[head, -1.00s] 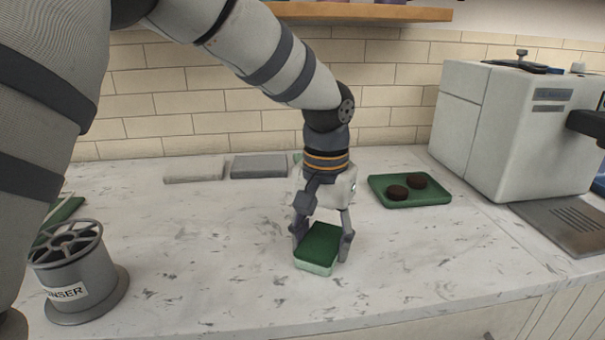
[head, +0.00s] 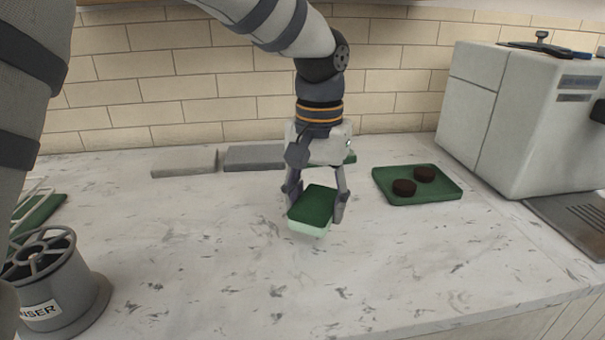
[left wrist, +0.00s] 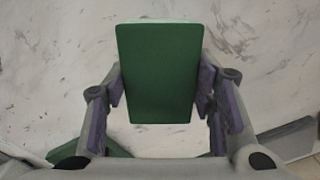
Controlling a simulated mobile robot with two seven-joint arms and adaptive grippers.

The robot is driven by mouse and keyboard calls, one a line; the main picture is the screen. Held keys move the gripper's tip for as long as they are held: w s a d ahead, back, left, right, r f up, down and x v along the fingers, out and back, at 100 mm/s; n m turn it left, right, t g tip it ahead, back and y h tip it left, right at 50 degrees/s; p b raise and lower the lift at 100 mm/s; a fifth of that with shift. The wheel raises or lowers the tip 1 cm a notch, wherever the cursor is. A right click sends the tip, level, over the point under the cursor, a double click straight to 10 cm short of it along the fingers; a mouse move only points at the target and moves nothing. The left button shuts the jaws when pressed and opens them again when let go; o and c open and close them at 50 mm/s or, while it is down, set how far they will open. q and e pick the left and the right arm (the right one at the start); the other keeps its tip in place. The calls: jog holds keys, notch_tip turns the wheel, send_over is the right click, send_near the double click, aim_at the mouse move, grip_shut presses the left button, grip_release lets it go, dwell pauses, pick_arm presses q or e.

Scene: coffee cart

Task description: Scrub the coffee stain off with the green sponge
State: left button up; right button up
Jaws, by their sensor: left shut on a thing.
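The green sponge (head: 313,205) has a dark green top and a pale green lower layer. My left gripper (head: 316,203) is shut on its two sides, pointing down. The sponge appears slightly above the marble counter (head: 230,280), with a faint shadow below it. In the left wrist view the sponge (left wrist: 160,75) fills the space between the fingers (left wrist: 160,92). I cannot make out a clear coffee stain among the grey marble flecks; any stain under the sponge is hidden. My right gripper is not in view.
A green tray (head: 386,194) with two dark round pieces (head: 404,187) lies to the right. The coffee machine (head: 505,120) stands at the far right. Grey slabs (head: 185,163) lie along the wall. A grey cylindrical rinser (head: 60,290) stands at front left.

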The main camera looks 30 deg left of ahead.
pick_arm(q)
jog(key=shift+w+r, duration=0.1)
jog(key=shift+r, duration=2.2)
